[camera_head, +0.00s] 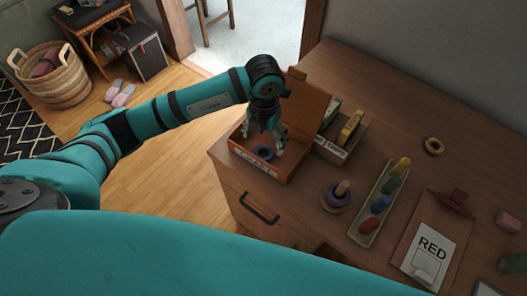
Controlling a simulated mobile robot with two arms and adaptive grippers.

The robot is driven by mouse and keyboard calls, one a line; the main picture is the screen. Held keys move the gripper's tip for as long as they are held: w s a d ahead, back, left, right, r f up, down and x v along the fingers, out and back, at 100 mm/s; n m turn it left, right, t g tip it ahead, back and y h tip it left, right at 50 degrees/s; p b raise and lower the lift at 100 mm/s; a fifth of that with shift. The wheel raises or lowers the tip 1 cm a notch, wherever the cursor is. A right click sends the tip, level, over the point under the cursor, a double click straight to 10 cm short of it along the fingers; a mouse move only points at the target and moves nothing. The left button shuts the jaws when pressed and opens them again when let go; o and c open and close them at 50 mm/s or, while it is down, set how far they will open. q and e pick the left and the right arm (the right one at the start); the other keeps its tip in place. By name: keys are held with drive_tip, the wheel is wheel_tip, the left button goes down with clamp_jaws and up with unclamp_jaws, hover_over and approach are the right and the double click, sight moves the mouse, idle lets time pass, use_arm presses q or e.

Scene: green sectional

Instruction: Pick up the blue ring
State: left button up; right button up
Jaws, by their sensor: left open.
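The blue ring (263,153) lies inside an open orange-brown box (271,171) at the near left corner of the dresser top. My left gripper (263,138) points down over the box, just above the ring in the picture. Its fingers are apart and seem to hold nothing. I cannot tell whether they touch the ring. My right gripper is out of view.
The box's raised lid (305,103) stands behind the gripper.

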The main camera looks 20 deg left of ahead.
sight(264, 155)
use_arm(q)
drive_tip(key=shift+s+f+p, duration=0.1)
drive_tip(key=shift+f+p, duration=0.5)
drive_tip(key=shift+f, duration=2.1)
drive_tip(key=c, duration=1)
